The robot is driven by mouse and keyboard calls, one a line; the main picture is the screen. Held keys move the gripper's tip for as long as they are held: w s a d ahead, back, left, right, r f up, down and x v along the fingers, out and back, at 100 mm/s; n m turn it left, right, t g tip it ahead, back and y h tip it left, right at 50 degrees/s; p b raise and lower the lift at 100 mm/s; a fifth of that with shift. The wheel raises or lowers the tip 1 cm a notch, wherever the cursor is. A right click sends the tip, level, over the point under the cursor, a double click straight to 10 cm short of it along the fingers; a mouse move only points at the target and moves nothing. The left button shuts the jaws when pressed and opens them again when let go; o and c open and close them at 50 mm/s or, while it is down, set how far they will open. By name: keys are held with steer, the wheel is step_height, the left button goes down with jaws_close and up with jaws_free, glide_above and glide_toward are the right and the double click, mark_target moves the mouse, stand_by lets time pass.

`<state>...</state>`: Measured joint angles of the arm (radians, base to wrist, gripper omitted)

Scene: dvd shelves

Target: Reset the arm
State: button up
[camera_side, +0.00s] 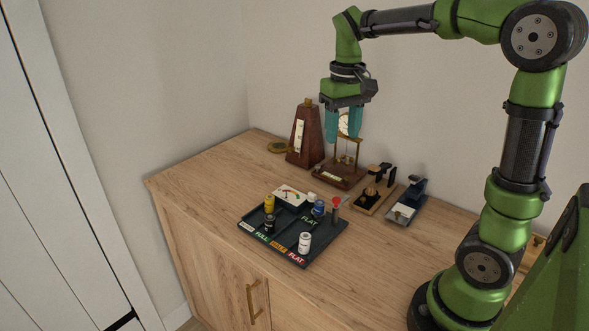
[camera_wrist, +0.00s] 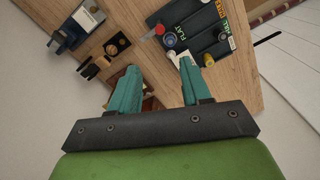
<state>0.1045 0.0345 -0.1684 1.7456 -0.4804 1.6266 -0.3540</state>
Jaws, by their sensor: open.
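In the wrist view my gripper (camera_wrist: 158,78) points over the cabinet top with nothing between the fingertips. The fingers hide part of the clock in both views.
A wooden metronome (camera_side: 305,137) stands left of the clock. Two small devices, one on a wooden base (camera_side: 367,201) and one blue (camera_side: 408,204), stand to the right. The cabinet top (camera_side: 205,183) is clear at left.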

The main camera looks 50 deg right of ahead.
steer(key=s+a+f+t+y, duration=0.1)
steer(key=s+a+t+y, duration=0.1)
steer(key=s+a+t, duration=0.5)
steer(key=s+a, duration=0.3)
steer(key=a, duration=0.2)
steer(key=shift+a+f+n, duration=0.15)
steer(key=shift+a+n, duration=0.1)
steer(key=shift+n, duration=0.05)
